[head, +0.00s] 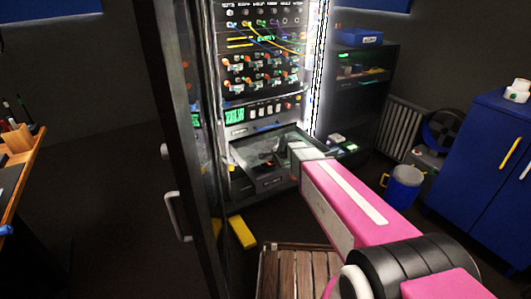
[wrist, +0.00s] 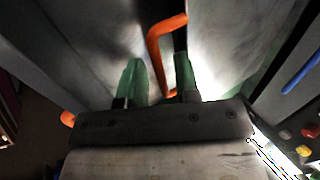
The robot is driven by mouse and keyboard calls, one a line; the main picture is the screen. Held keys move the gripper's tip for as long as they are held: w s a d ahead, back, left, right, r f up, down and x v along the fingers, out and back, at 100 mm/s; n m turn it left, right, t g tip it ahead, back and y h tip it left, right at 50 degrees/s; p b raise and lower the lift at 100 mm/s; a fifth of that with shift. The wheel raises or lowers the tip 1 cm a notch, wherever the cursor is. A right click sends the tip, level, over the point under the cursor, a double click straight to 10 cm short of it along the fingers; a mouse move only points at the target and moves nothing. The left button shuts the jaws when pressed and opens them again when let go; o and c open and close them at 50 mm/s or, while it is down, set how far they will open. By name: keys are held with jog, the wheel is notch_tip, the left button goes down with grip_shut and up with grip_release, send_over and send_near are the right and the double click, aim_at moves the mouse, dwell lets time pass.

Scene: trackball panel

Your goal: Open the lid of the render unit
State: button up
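The render unit appears to be the pulled-out unit (head: 272,181) low in the rack; in the head view my arm reaches to it and partly hides it. My gripper (head: 287,152) is at its top, small and dark there. In the wrist view my gripper (wrist: 160,80) has two green fingers standing apart. A bent orange handle (wrist: 155,52) rises between them, with a gap to the left finger and close to the right one. I cannot tell whether it touches. Grey panels (wrist: 225,40) lie beyond, with a dark gap between them. I cannot tell which panel is the lid.
The rack's tall door (head: 172,120) stands open at left, with a grey handle (head: 178,217). A yellow block (head: 242,232) lies on the floor. A slatted wooden surface (head: 300,272) is in front. A blue bin (head: 404,188) and blue cabinet (head: 480,180) stand at right.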

jog(key=shift+c, duration=0.3)
grip_shut()
jog(key=shift+r, duration=0.1)
jog(key=shift+w+r, duration=0.1)
jog(key=shift+r, duration=1.45)
jog(key=shift+r, duration=0.1)
jog(key=shift+w+a+r, duration=0.15)
jog(key=shift+w+r, duration=0.05)
jog(key=shift+r, duration=0.55)
jog(key=shift+w+a+r, duration=0.1)
jog(key=shift+w+r, duration=0.05)
jog(key=shift+r, duration=0.55)
